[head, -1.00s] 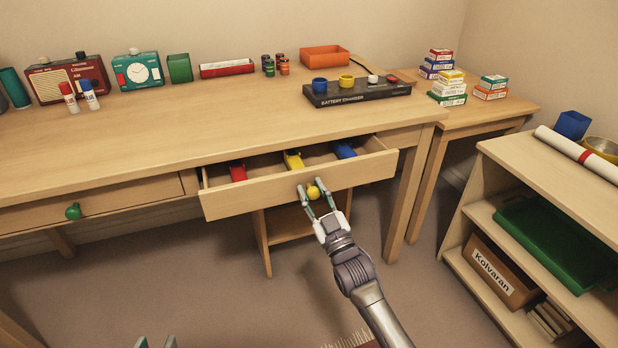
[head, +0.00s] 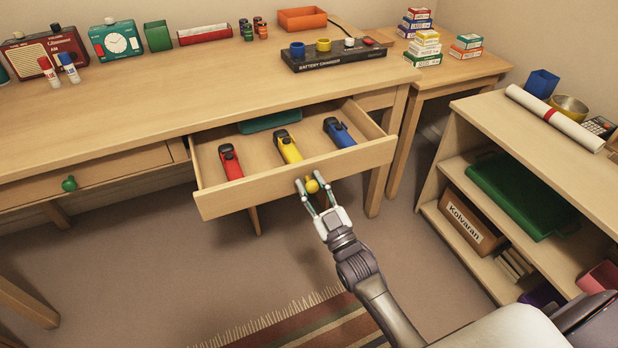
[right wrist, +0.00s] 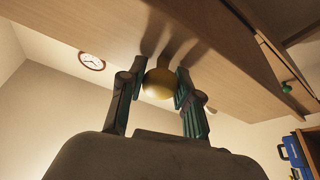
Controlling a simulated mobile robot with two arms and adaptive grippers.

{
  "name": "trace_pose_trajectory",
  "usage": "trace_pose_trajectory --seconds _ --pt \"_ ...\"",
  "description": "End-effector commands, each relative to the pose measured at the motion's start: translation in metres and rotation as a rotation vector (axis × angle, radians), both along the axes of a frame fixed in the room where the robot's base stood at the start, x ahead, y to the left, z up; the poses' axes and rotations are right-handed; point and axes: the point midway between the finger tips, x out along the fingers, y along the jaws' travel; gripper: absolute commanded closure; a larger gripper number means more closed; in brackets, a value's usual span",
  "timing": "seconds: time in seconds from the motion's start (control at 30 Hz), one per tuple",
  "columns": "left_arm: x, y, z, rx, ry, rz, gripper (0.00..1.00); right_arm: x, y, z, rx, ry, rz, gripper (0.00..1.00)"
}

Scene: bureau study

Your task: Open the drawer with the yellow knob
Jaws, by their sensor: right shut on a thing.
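The drawer (head: 240,193) with the yellow knob (head: 312,186) stands well out from the desk. Inside it lie a red (head: 231,162), a yellow (head: 288,147) and a blue (head: 339,132) tool-like item, with a teal item (head: 268,122) behind them. My right gripper (head: 311,187) is shut on the yellow knob, one finger on each side of it. The right wrist view also shows the knob (right wrist: 158,80) between the fingers against the drawer front. My left gripper is not in view.
A closed drawer with a green knob (head: 69,184) is to the left. A shelf unit (head: 480,125) stands to the right. A battery charger (head: 335,55) sits on the desk (head: 150,100). A striped rug (head: 300,325) lies on open floor in front.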

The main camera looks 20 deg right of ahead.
Motion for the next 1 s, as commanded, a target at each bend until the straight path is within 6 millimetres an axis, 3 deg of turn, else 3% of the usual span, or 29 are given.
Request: trace_pose_trajectory --seconds 0.4,0.43,0.57,0.87,1.0 --pt "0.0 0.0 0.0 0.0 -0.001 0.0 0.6 -0.002 0.0 0.0 0.0 0.0 0.0 1.0" --pt "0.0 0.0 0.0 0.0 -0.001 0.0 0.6 -0.002 0.0 0.0 0.0 0.0 0.0 0.62" --pt "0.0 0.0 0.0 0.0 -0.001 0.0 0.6 -0.001 0.0 0.0 0.0 0.0 0.0 0.41" --pt "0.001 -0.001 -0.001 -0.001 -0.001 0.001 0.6 -0.002 0.0 -0.001 0.0 0.0 0.0 0.41" --pt "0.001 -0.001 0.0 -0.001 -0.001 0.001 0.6 -0.012 -0.002 -0.006 0.0 0.002 -0.001 0.41"
